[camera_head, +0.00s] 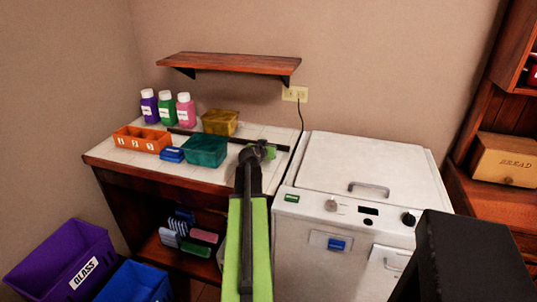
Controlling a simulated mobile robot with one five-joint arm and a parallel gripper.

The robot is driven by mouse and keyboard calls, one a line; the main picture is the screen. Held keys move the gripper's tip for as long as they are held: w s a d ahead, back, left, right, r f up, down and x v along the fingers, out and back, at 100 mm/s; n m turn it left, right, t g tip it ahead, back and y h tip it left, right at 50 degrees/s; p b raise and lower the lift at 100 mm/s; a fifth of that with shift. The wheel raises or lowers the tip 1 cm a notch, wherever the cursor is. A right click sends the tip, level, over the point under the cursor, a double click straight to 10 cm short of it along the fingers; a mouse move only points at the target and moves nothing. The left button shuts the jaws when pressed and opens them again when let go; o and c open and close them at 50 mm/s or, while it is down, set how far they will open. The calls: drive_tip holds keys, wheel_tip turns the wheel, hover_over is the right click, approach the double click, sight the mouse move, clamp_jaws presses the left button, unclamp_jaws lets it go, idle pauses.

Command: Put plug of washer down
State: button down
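The washer (355,165) is a white top-lidded machine to the right of the counter, with knobs and a handle on it. A dark cord (301,118) runs from the wall outlet (291,93) down behind the washer's left side. The plug is too small to make out apart from the outlet and cord. My gripper (262,152) is at the end of my green and black arm, over the counter's right part, below and left of the outlet. Its fingers are not clear, so I cannot tell whether it is open or holds anything.
The tiled counter (112,152) holds several bottles, an orange box (142,139), a green bin (205,151) and a yellow bin (220,121). A wooden shelf (228,63) is above. Purple (50,262) and blue (136,284) bins stand lower left. A bread box (506,160) is at right.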

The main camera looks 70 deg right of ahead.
drive_tip(key=shift+f+b, duration=0.4)
drive_tip(key=shift+b, duration=0.05)
drive_tip(key=shift+s+a, duration=0.1)
drive_tip(key=c, duration=1.1)
unclamp_jaws()
drive_tip(key=shift+a+f, duration=0.1)
drive_tip(key=shift+o, duration=0.2)
drive_tip(key=shift+r, duration=0.3)
drive_tip(key=p+v, duration=0.2)
drive_tip(key=v, duration=0.2)
drive_tip(key=p+v, duration=0.1)
drive_tip(key=v, duration=0.3)
drive_tip(key=p+v, duration=0.2)
drive_tip(key=v, duration=0.2)
drive_tip(key=shift+r+p, duration=0.3)
drive_tip(key=shift+d, duration=0.2)
